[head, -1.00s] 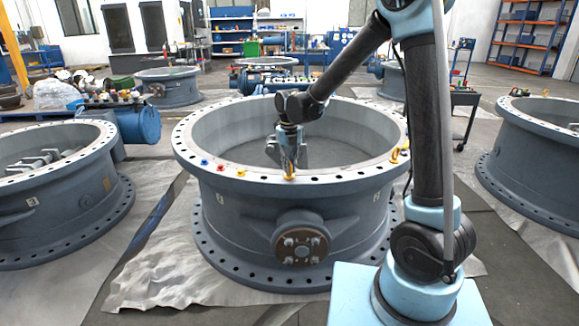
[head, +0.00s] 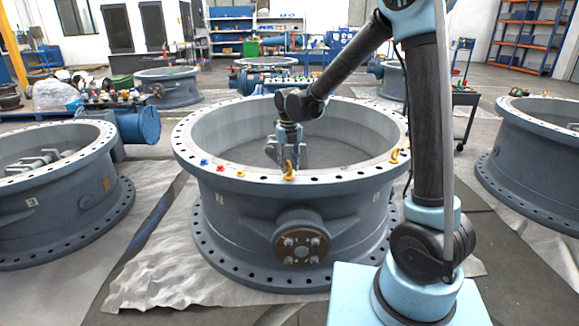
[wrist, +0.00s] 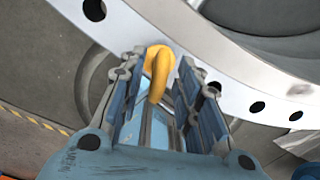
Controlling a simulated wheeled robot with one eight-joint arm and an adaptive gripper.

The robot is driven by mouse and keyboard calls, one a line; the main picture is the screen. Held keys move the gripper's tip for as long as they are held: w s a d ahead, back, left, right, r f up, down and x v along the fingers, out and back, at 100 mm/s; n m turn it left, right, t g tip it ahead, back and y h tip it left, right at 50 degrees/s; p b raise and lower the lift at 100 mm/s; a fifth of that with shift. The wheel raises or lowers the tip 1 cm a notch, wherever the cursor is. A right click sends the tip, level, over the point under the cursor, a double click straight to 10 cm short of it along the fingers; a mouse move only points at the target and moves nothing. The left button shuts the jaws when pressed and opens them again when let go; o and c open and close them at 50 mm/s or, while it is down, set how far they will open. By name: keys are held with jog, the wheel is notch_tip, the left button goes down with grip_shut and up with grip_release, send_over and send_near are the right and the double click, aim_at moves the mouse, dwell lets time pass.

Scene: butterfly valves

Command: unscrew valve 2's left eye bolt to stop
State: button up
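Valve 2 (head: 250,215) is the large grey flanged ring in the middle of the head view. Its left eye bolt (head: 289,171), yellow, stands on the near part of the top flange. My gripper (head: 289,160) points down at the left eye bolt. In the wrist view the yellow eye bolt (wrist: 158,68) lies between the fingertips of my gripper (wrist: 160,75). The fingers are apart, with gaps beside the eye bolt. The bolt's thread is hidden.
Blue (head: 204,162), red (head: 220,168) and yellow (head: 241,174) small pieces sit on the flange left of the eye bolt. Other valves stand at left (head: 60,205) and right (head: 535,150). A tool cart (head: 463,98) stands behind my arm.

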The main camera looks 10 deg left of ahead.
notch_tip(320, 180, up, 11)
jog(key=shift+r, duration=0.15)
dwell(0.4)
jog(key=shift+w, duration=0.1)
jog(key=s+d+r+m+t, duration=0.1)
jog(key=s+d+m, duration=0.3)
jog(key=d+m, duration=0.8)
jog(key=s+d+m, duration=0.5)
jog(key=d+m, duration=0.4)
jog(key=d, duration=0.6)
jog(key=s+d+f+m, duration=0.5)
jog(key=s+d+m, duration=0.2)
jog(key=m, duration=0.3)
jog(key=s+d+f+m+t, duration=0.1)
jog(key=s+d+f+m, duration=0.5)
jog(key=m, duration=0.5)
jog(key=shift+s+d, duration=0.35)
jog(key=shift+s, duration=0.5)
jog(key=shift+f, duration=0.1)
